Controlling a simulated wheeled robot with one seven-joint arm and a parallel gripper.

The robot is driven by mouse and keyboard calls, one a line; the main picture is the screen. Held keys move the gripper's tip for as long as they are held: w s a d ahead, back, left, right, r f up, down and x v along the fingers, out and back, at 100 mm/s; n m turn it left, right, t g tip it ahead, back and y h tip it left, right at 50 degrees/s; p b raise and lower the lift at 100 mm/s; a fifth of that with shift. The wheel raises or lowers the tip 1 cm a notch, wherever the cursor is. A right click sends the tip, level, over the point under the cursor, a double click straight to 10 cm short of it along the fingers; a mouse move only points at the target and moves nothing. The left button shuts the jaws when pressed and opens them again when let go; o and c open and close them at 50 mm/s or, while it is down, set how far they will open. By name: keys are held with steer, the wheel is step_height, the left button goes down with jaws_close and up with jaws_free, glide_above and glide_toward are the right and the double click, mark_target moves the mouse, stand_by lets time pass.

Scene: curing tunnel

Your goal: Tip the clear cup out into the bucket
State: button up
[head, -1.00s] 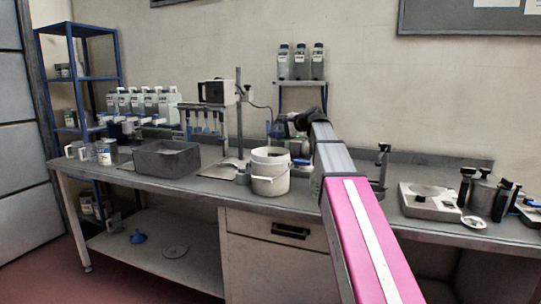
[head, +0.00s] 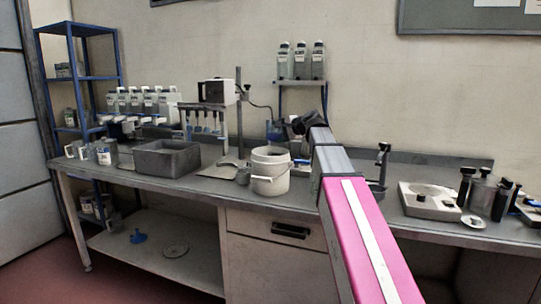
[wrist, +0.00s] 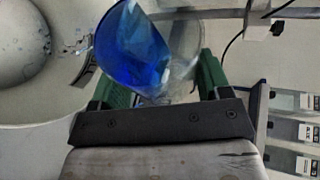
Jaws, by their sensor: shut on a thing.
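The clear cup (wrist: 185,50) is between the green fingers of my gripper (wrist: 163,76) in the wrist view, with deep blue liquid in it. The liquid lies toward the left side of the cup, with a slanted edge. The white bucket (head: 270,187) stands on the bench in the head view, just left of my arm. A large pale round opening, apparently the bucket (wrist: 62,100), shows at the left of the wrist view, beside the cup. In the head view my gripper is small and dark above the bucket, and a small blue patch shows there.
A grey open tray (head: 166,160) and several small cups stand left of the bucket. A stand with a clamp bar (head: 238,120) rises behind it. A bottle shelf (head: 302,83) hangs on the wall. A flat device (head: 430,203) and dark bottles stand at right.

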mark_target(268, 130)
steer(key=shift+s+a+r+n+t+p, duration=0.1)
steer(key=shift+s+r+n+t+p, duration=0.3)
steer(key=shift+n, duration=0.3)
stand_by(0.6)
steer(key=shift+s+a+f+n+t, duration=0.15)
steer(key=shift+s+f+n+t, duration=0.1)
steer(key=shift+f+n+t, duration=0.3)
stand_by(0.7)
steer(key=shift+s+a+r+n+t, duration=0.15)
steer(key=shift+s+r+n+t, duration=0.25)
steer(key=shift+n, duration=0.45)
stand_by(0.8)
steer(key=shift+s, duration=0.1)
steer(key=shift+s+a+r+n+t+y, duration=0.15)
steer(key=shift+s+n+t+y, duration=0.15)
steer(key=shift+n, duration=0.35)
steer(key=shift+s+a+n+t+y, duration=0.15)
steer(key=shift+s+n+t, duration=0.2)
steer(key=shift+n, duration=0.25)
steer(key=shift+s+a+r+n+t+y, duration=0.15)
steer(key=shift+s+n+t+y, duration=0.15)
steer(key=shift+n, duration=0.35)
steer(key=r+n, duration=0.1)
steer(key=s+r+n+y, duration=0.1)
steer(key=r, duration=0.1)
steer(key=shift+a+t, duration=0.2)
steer(key=shift+t, duration=0.2)
